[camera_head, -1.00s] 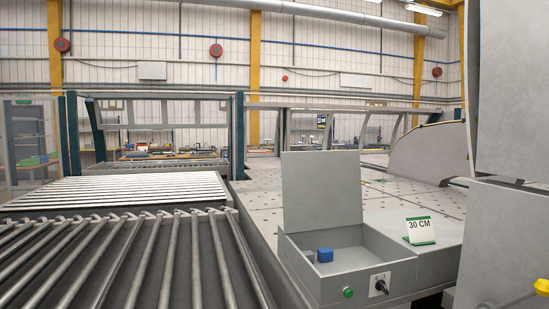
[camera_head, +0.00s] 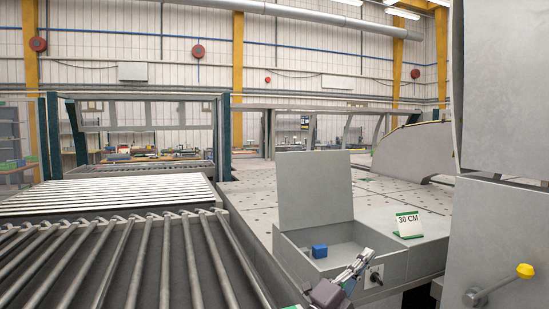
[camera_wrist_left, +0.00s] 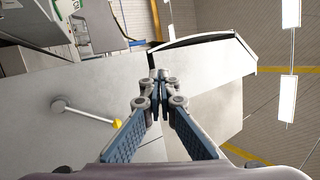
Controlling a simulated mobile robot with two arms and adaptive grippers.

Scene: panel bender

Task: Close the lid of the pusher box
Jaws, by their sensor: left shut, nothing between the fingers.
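The pusher box (camera_head: 385,262) is a grey open-topped box on the right side of the machine. Its lid (camera_head: 315,190) stands upright at the back edge, wide open. A small blue block (camera_head: 319,251) lies inside. My left gripper (camera_head: 366,256) is in front of the box's front face, near the black switch (camera_head: 374,276), and hides part of that face. Its fingers are shut and empty; they also show in the left wrist view (camera_wrist_left: 159,76). I cannot tell whether it touches the box. My right gripper is not in view.
A "30 CM" sign (camera_head: 409,225) stands right of the box. A tall grey cabinet (camera_head: 503,235) with a yellow-knobbed lever (camera_head: 525,270) closes off the right side. A roller conveyor (camera_head: 130,255) fills the left front. A perforated table (camera_head: 255,200) lies behind.

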